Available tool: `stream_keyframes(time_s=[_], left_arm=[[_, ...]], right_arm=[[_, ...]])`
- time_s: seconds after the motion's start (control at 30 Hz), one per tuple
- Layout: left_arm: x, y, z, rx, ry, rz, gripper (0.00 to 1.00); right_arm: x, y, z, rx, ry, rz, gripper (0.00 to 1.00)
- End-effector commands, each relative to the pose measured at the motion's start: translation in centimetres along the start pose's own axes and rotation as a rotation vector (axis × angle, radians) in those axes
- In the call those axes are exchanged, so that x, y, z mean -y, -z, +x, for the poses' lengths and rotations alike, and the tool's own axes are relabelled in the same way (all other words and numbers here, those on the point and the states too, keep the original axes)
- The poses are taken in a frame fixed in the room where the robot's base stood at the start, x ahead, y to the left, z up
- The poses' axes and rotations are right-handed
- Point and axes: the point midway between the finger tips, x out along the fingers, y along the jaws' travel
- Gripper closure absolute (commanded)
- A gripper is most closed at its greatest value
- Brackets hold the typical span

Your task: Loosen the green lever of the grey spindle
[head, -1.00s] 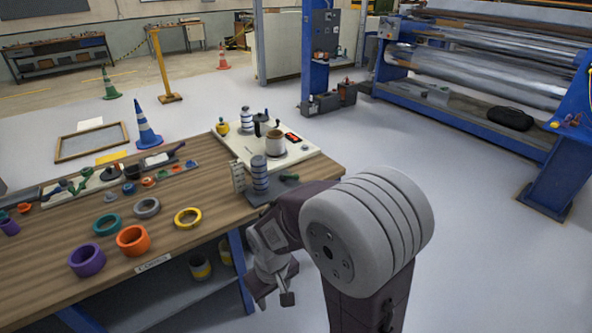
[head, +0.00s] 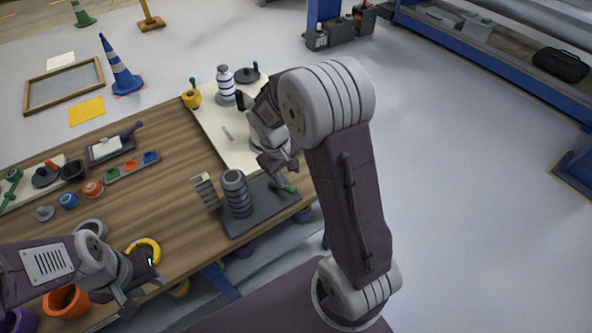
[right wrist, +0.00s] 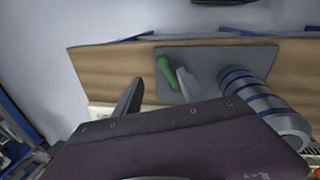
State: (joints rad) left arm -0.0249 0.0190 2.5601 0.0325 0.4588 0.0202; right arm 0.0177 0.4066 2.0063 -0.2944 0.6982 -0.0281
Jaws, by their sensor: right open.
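The grey spindle (head: 236,193), a ribbed upright cylinder, stands on a dark grey plate (head: 262,212) at the table's right front edge. Its green lever (head: 283,188) sticks out on the plate to the right of the spindle. My right gripper (head: 284,172) is open just above the lever. In the right wrist view the green lever (right wrist: 167,74) shows between the two spread fingers of my right gripper (right wrist: 158,88), nearer the right finger; I cannot tell whether they touch. The spindle (right wrist: 262,100) is to the right there. My left gripper (head: 138,288) hangs near the yellow ring; its opening is unclear.
A pale stepped block (head: 204,190) stands left of the spindle. A cream board (head: 222,135) behind it carries a white-banded cylinder (head: 225,85) and a yellow pot (head: 192,97). A yellow ring (head: 146,249) and orange cup (head: 66,301) lie at left. The table middle is mostly clear.

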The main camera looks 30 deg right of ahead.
Motion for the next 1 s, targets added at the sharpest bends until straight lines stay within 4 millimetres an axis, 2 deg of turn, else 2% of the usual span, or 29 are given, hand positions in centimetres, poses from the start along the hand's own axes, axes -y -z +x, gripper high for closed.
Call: stream_keyframes(time_s=[0.17,0.5,0.6,0.93,0.97,1.0], left_arm=[[0.0,0.0,0.1,0.0,0.0,0.0,0.64],[0.0,-0.1,0.9,0.0,0.0,0.0,0.64],[0.0,-0.1,1.0,0.0,0.0,0.0,0.64],[0.0,-0.1,1.1,0.0,0.0,0.0,0.64],[0.0,-0.1,1.1,0.0,0.0,0.0,0.64],[0.0,-0.1,1.1,0.0,0.0,0.0,0.64]], right_arm=[[0.0,-0.1,0.6,0.005,0.002,0.002,0.52],[0.1,-0.3,7.3,0.009,0.003,0.002,0.52],[0.0,-0.2,8.5,0.007,0.002,0.002,0.52],[0.0,-0.2,9.2,0.004,0.002,0.003,0.52],[0.0,-0.2,9.2,0.004,0.002,0.003,0.55],[0.0,-0.2,9.2,0.004,0.002,0.002,0.66]])
